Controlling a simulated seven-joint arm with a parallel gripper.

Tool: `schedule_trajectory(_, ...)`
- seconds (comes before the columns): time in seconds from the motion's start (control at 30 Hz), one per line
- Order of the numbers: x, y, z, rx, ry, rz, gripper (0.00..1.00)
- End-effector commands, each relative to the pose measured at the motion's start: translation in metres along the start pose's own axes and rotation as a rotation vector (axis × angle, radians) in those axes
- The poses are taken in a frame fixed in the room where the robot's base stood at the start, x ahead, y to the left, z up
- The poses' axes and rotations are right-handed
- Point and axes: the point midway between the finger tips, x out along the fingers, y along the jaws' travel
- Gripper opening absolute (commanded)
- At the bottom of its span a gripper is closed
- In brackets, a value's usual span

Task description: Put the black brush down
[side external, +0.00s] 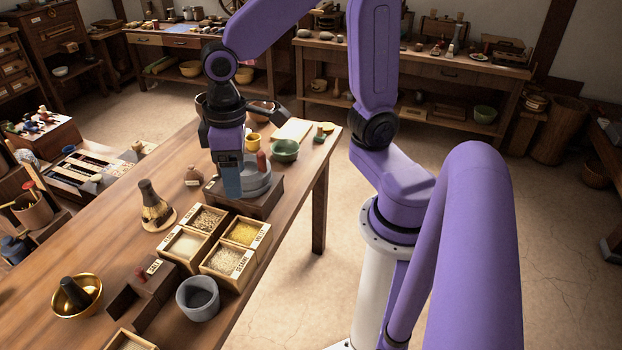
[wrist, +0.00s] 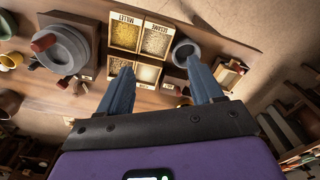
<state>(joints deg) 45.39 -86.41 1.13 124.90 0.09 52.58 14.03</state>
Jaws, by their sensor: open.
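A dark brush (side external: 156,204) with a brown top and a pale band stands upright on a small round tan base on the table, left of the grain boxes. My gripper (side external: 229,184) is over the table, right of the brush and apart from it; in the picture its finger overlaps the grey stone quern (side external: 257,181). In the wrist view the two blue fingers of my gripper (wrist: 160,86) are spread, with nothing held between them. I cannot make out the brush in the wrist view.
A divided box of grains (side external: 216,240) stands right of the brush. A grey stone cup (side external: 198,299), a gold bowl (side external: 92,283) with a black-handled tool, and a green bowl (side external: 285,151) are also on the table (side external: 120,235). The table's left part has bare wood.

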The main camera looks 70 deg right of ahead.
Motion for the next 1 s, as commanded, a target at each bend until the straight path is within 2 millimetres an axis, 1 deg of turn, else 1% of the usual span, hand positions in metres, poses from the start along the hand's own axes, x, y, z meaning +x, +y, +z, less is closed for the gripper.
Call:
schedule_trajectory(0.03,-0.003,-0.011,0.022,-0.098,0.004,-0.002,0.66)
schedule_trajectory(0.1,-0.004,-0.021,0.049,-0.225,0.005,-0.005,0.66)
schedule_trajectory(0.2,-0.003,-0.03,0.083,-0.385,0.005,-0.008,0.66)
schedule_trajectory(0.3,-0.001,-0.034,0.108,-0.509,0.006,-0.01,0.66)
schedule_trajectory(0.4,0.0,-0.035,0.125,-0.587,0.005,-0.011,0.66)
schedule_trajectory(0.5,0.001,-0.035,0.132,-0.624,0.005,-0.011,0.66)
schedule_trajectory(0.57,0.002,-0.035,0.133,-0.632,0.004,-0.011,0.66)
schedule_trajectory(1.0,0.002,-0.035,0.133,-0.629,0.004,-0.011,0.66)
